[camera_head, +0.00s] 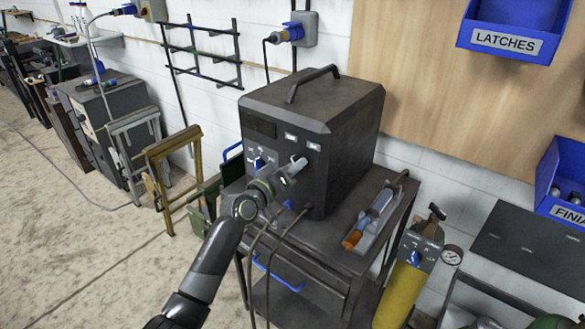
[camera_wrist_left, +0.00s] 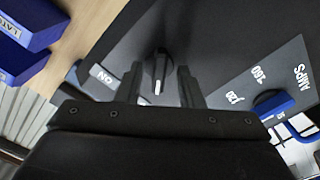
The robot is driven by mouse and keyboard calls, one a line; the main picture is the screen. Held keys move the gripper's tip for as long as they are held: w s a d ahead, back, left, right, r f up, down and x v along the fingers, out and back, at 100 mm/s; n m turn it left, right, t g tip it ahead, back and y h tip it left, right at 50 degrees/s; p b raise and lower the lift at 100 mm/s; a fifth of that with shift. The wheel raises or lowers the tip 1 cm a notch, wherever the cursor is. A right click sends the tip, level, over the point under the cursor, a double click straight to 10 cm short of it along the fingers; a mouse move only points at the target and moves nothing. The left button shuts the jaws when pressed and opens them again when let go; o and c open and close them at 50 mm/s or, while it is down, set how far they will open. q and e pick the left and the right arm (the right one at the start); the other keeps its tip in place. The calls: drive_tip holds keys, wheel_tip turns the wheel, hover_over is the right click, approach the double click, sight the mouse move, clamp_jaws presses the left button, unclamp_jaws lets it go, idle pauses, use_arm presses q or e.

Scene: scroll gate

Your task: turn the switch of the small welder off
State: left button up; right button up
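The small welder (camera_head: 348,128) is a dark box with a top handle, standing on a dark cart. My left gripper (camera_head: 296,167) is in front of its control panel. In the left wrist view, a black switch knob (camera_wrist_left: 160,68) with a white mark shows between the two fingers of the left gripper (camera_wrist_left: 159,82). The fingers are apart, with a gap on each side of the knob. An ON label (camera_wrist_left: 103,75) is to the left of the knob. Whether the fingertips reach around the knob is unclear. My right gripper is not in view.
A blue amps dial (camera_wrist_left: 272,103) is on the panel to the right of the knob. Cables hang from the panel's front.

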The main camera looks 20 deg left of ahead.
use_arm(q)
drive_tip(key=b+v, duration=0.2)
drive_tip(key=v, duration=1.5)
drive_tip(key=shift+s+b, duration=0.2)
drive_tip(key=shift+b, duration=0.2)
drive_tip(key=shift+a, duration=0.1)
